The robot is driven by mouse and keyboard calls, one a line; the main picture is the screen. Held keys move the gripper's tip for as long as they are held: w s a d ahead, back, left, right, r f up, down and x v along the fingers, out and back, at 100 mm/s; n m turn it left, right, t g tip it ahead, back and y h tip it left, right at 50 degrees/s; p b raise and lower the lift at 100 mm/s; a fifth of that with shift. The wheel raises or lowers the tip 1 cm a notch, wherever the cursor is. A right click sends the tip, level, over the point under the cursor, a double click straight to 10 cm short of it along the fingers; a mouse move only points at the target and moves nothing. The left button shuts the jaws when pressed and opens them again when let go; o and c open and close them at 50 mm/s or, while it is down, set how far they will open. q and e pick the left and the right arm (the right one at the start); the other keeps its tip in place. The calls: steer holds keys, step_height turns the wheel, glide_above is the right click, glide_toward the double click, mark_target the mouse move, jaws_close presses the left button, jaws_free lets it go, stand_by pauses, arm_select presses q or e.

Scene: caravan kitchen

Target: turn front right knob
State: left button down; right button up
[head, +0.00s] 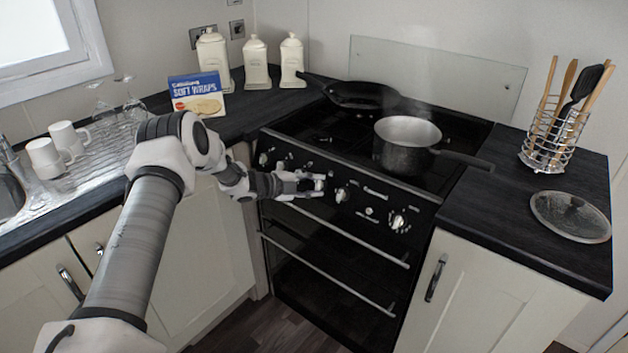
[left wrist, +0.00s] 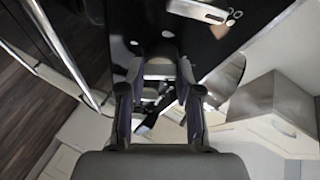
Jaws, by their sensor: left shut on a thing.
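The black oven's front panel (head: 372,207) carries a row of silver control knobs. One knob (head: 342,194) shows just right of my gripper, another (head: 398,222) at the panel's right end, and one (head: 263,159) at its left end. My left gripper (head: 318,184) is at the middle of the panel, its fingertips against the front. It is shut on a knob that the fingers mostly hide; I cannot tell its angle. In the left wrist view the fingers (left wrist: 160,72) reach toward the dark panel, with something dark between them. My right gripper is not in view.
A steaming saucepan (head: 405,143) and a black frying pan (head: 362,94) stand on the hob. A glass lid (head: 570,216) and a utensil rack (head: 552,150) are on the right counter. Oven handle bars (head: 335,231) run below the panel. A wraps box (head: 197,96) stands on the left.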

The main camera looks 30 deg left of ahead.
arm_select(q)
steer(key=shift+r+m+g+p, duration=0.15)
steer(key=shift+m+g+p, duration=0.45)
steer(key=shift+m, duration=0.5)
steer(key=c, duration=0.8)
jaws_free()
steer(key=shift+d, duration=0.15)
steer(key=v, duration=1.1)
steer(key=shift+s, duration=0.35)
steer(key=shift+a, duration=0.25)
